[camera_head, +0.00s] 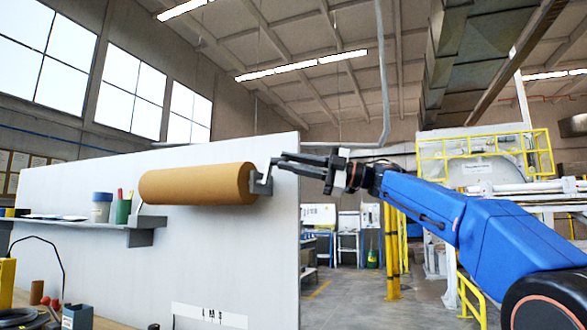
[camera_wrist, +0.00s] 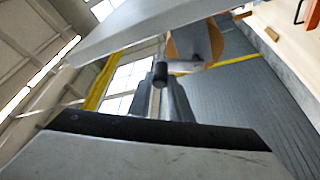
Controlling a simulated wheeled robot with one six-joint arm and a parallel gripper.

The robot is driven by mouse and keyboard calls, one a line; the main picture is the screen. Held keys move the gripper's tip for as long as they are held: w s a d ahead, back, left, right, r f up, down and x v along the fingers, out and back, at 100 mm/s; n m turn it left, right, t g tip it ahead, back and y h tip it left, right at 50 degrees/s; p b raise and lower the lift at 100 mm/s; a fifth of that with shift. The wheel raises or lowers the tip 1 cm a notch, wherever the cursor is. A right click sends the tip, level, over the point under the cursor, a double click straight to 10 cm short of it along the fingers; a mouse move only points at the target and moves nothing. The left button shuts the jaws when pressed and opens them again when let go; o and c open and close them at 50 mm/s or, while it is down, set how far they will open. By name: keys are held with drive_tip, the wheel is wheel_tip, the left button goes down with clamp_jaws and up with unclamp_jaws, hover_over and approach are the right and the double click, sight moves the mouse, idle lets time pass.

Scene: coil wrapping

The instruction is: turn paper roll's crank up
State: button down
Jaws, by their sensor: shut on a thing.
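The brown paper roll (camera_head: 197,184) is mounted lengthwise along the white panel. Its grey crank (camera_head: 263,184) sits at the roll's right end, with the outer part pointing up. My gripper (camera_head: 279,160) reaches in from the right and is shut on the crank's handle, at about the height of the roll's upper edge. In the wrist view, the dark round handle (camera_wrist: 160,76) shows at the tips of my gripper (camera_wrist: 160,88). The roll's brown end (camera_wrist: 180,50) is beyond it, partly covered by a grey piece.
The white panel (camera_head: 230,245) stands behind the roll. A workbench with small items is at lower left. Open floor and yellow railings lie right of the panel.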

drive_tip(key=shift+s+a+r+n+g+h, duration=0.15)
drive_tip(key=shift+s+n+h, duration=0.15)
drive_tip(key=shift+n, duration=0.5)
drive_tip(key=shift+s+a+r+n+g+h, duration=0.1)
drive_tip(key=shift+s+n+g+h, duration=0.2)
drive_tip(key=shift+n, duration=0.5)
drive_tip(key=shift+s+a+r+n+g+h, duration=0.15)
drive_tip(key=shift+s+n, duration=0.25)
drive_tip(key=shift+n, duration=0.4)
drive_tip(key=shift+f, duration=0.1)
drive_tip(key=c, duration=1.9)
unclamp_jaws()
drive_tip(key=d+f, duration=0.1)
drive_tip(key=d, duration=1.6)
drive_tip(key=shift+w+d+f, duration=0.15)
drive_tip(key=shift+w+d, duration=0.05)
drive_tip(key=shift+w, duration=0.1)
